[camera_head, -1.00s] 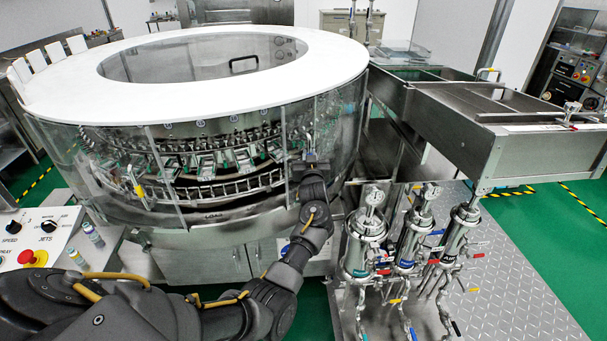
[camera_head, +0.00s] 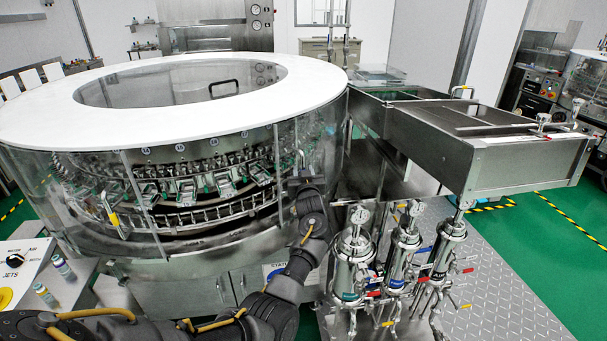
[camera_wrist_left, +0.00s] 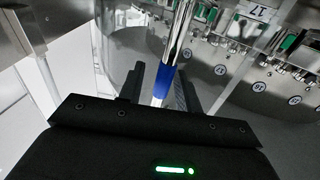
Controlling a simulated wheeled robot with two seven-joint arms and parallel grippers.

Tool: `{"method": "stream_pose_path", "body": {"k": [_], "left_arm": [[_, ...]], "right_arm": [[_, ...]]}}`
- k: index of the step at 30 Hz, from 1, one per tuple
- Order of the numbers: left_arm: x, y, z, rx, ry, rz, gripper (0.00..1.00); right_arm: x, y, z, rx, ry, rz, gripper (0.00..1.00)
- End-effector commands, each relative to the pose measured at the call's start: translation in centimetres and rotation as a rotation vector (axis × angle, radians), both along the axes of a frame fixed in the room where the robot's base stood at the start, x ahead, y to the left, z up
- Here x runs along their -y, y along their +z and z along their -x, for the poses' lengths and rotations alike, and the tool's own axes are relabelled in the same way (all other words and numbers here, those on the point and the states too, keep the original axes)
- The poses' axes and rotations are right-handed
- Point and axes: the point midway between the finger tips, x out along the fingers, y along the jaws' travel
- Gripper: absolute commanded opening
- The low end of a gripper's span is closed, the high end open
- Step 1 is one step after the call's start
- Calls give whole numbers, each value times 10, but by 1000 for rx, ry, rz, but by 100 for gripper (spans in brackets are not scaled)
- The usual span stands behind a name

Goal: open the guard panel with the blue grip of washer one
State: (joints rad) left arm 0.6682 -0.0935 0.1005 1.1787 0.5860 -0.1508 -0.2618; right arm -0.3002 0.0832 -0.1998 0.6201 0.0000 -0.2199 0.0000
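The round washer (camera_head: 60,120) with a white ring top and clear curved guard panels fills the left of the head view. My left gripper (camera_head: 304,180) is at the right front of its guard, by a panel edge. In the left wrist view a bright metal bar with a blue grip (camera_wrist_left: 163,82) runs between the two dark fingers of my left gripper (camera_wrist_left: 158,92). The fingers stand apart on either side of the blue grip, with a gap at the left finger. In the head view the blue grip is hidden behind the gripper. My right gripper is out of view.
A yellow grip (camera_head: 111,214) is on another guard panel to the left. Several metal filter housings with gauges (camera_head: 352,262) stand close to the right of my left arm. A steel conveyor trough (camera_head: 450,145) extends right. A control panel (camera_head: 22,265) is at lower left.

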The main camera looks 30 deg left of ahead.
Motion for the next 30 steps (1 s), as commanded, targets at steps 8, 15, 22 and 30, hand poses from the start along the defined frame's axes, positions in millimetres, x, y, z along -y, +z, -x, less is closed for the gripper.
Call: {"method": "stream_pose_path", "body": {"k": [8, 15, 22, 30], "left_arm": [[16, -2, 23, 2, -1, 2, 34], [44, -2, 62, 2, -1, 2, 34], [59, -1, 85, 1, 0, 1, 34], [62, 0, 88, -1, 0, 0, 34]], "right_arm": [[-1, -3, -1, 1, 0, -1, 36], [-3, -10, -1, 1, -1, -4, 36], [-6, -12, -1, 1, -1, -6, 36], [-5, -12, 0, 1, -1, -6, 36]]}}
